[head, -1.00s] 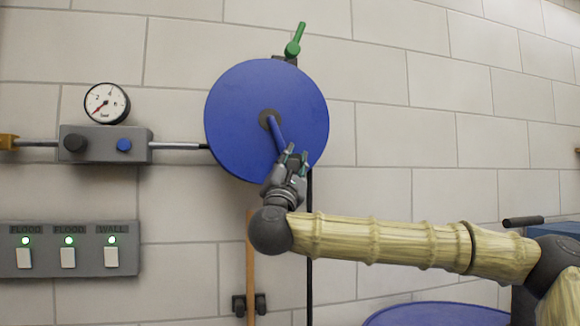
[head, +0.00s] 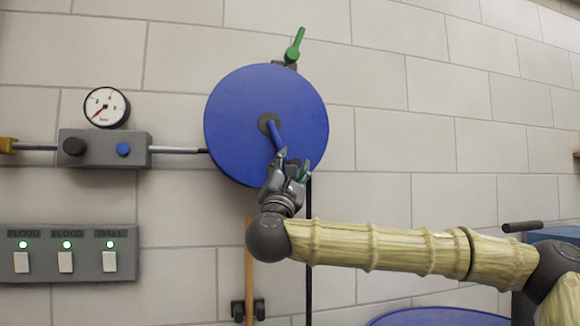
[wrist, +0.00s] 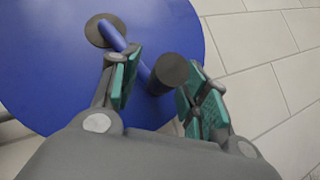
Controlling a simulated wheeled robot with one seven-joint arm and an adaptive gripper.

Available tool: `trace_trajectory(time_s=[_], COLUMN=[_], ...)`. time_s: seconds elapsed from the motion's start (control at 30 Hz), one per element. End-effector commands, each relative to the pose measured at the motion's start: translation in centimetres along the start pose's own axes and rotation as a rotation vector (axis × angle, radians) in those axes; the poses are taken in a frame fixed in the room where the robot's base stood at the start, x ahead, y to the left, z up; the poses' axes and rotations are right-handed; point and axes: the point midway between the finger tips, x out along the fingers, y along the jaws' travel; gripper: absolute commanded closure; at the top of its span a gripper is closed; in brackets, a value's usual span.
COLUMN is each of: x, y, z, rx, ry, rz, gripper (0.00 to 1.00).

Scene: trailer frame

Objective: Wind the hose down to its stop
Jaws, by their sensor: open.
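The blue hose reel (head: 235,130) is on the tiled wall. Its blue crank arm (head: 275,136) points down and slightly right from the dark hub (head: 268,122). My gripper (head: 294,163) is open at the reel's lower right, by the crank's outer end. The black hose (head: 309,255) hangs straight down below the reel. Its lower end and any stop cannot be made out.
A green lever (head: 294,46) stands above the reel. At left are a pressure gauge (head: 106,107), a grey valve box (head: 100,148) and a lit switch panel (head: 72,252). A wooden pole (head: 249,270) stands below the reel. Another blue round object (head: 440,317) is at the bottom.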

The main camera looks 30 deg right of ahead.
Motion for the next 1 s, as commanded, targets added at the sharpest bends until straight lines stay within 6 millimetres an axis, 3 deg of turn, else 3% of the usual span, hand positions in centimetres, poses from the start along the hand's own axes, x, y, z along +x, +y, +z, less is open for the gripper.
trace_trajectory(time_s=[0.6,0.8,1.0], x=[-9.8,-11.3,-11.6], y=[0.1,0.0,0.0], z=[-0.1,0.0,0.0], rx=[0.001,0.001,0.001], ry=[0.003,0.002,0.001], rz=[0.003,0.002,0.001], gripper=[0.55,0.55,0.55])
